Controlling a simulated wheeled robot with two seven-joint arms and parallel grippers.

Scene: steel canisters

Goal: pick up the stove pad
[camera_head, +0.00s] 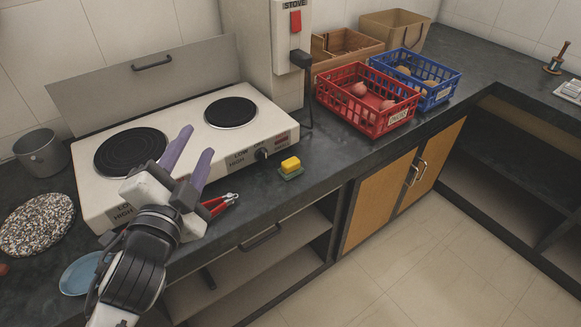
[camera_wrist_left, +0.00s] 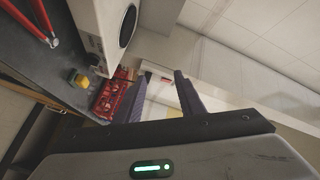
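A round, flat, speckled grey-brown pad (camera_head: 38,224), which looks like the stove pad, lies on the dark counter at the far left in the head view. My left gripper (camera_head: 197,142) is over the front of the two-burner stove (camera_head: 240,157), to the right of the pad and apart from it. Its two purple fingers are spread with nothing between them. The open fingers (camera_wrist_left: 163,82) also show in the left wrist view, where I do not make out the pad. My right gripper is in neither view.
A grey pot (camera_head: 41,153) stands behind the pad and a blue plate (camera_head: 84,273) lies in front. Red-handled pliers (camera_head: 218,205) and a yellow-green sponge (camera_head: 290,168) lie before the stove. Red (camera_head: 368,97) and blue (camera_head: 416,75) crates stand to the right.

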